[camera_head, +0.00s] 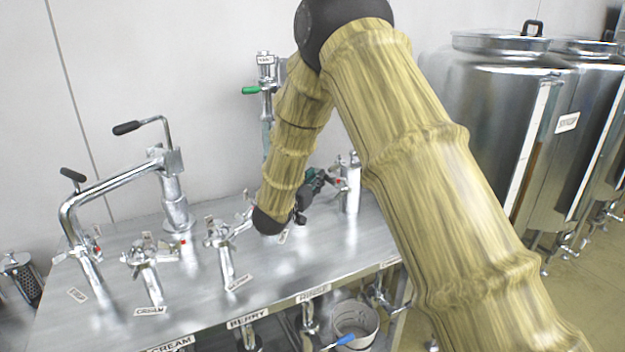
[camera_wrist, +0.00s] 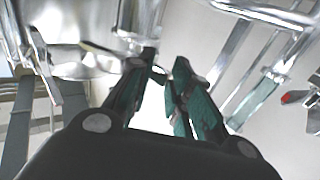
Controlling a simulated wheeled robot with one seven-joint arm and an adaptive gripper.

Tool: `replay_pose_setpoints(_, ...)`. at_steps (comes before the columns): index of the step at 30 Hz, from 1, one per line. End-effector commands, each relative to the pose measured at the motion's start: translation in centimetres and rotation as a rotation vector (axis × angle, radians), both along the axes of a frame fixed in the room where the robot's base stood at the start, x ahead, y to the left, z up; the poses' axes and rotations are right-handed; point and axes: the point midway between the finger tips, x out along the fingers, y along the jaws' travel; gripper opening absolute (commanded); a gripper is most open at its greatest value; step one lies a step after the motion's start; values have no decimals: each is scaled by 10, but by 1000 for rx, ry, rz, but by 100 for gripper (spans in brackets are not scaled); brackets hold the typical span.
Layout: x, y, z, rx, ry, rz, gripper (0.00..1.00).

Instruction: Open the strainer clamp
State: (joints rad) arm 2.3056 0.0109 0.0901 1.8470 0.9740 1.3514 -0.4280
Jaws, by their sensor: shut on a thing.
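An upright metal cylinder (camera_head: 351,188) with a small red mark stands at the back right of the steel bench; it seems to be the strainer housing. My gripper (camera_head: 316,182) is low beside its left side, mostly hidden behind my arm. In the wrist view my gripper (camera_wrist: 158,82) shows dark fingers with green pads, shut on a small metal part (camera_wrist: 158,72) below a shiny fitting (camera_wrist: 140,28). This may be the strainer clamp, but its shape is mostly hidden by the fingers, so I cannot tell whether it is closed.
The steel bench (camera_head: 190,290) carries several labelled valves, such as one at the middle (camera_head: 222,245). A bent pipe (camera_head: 110,185) with black handles stands at left. A green-handled tap (camera_head: 265,88) is behind. Large tanks (camera_head: 490,110) stand right; a bucket (camera_head: 355,325) is below.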

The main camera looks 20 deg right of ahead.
Motion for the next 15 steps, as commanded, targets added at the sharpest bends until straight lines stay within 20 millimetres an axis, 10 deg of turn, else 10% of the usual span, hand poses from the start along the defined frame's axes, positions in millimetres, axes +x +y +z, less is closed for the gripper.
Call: replay_pose_setpoints(15,8,-3,13,-9,-24,1,28)
